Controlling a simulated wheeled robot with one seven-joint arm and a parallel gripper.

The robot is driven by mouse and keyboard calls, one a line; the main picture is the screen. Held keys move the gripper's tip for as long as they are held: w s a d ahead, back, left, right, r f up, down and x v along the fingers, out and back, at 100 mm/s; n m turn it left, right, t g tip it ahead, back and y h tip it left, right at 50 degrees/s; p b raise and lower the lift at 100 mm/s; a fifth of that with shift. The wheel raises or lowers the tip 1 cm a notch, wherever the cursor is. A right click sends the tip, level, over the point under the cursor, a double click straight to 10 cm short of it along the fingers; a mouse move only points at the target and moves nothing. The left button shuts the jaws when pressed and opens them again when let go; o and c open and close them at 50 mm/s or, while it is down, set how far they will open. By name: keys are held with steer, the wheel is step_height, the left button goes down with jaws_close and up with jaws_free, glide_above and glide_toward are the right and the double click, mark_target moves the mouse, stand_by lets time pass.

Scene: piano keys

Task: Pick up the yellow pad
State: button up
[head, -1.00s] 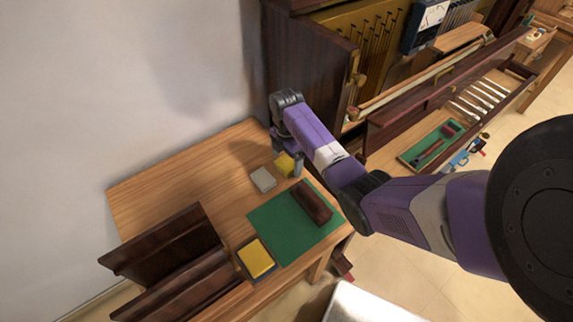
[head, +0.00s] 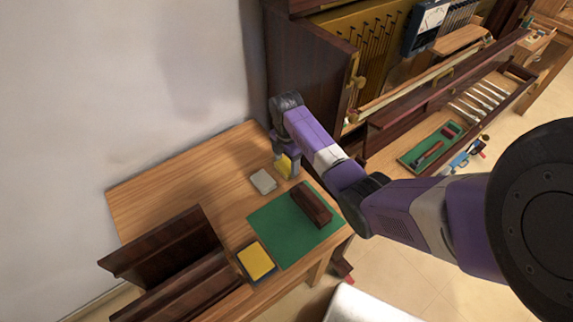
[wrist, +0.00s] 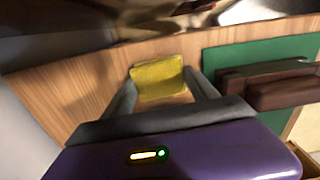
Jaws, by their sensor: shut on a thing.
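The yellow pad (wrist: 158,80) is between the two fingers of my gripper (wrist: 162,92) in the wrist view. My gripper is shut on it. In the head view the yellow pad (head: 283,165) shows at the fingertips of my gripper (head: 287,162), over the far right part of the wooden table (head: 180,170). The pad looks tilted there. I cannot tell for sure whether it is clear of the table top.
A light grey block (head: 263,182) lies just left of the pad. A green mat (head: 290,228) bears a dark brown wooden block (head: 311,205). A yellow-topped dark-edged item (head: 256,261) lies near the front. The opened piano (head: 310,70) stands behind my gripper.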

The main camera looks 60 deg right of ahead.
mark_target(287, 165)
step_height(287, 165, up, 20)
steer(key=p, duration=0.4)
steer(key=shift+f, duration=0.15)
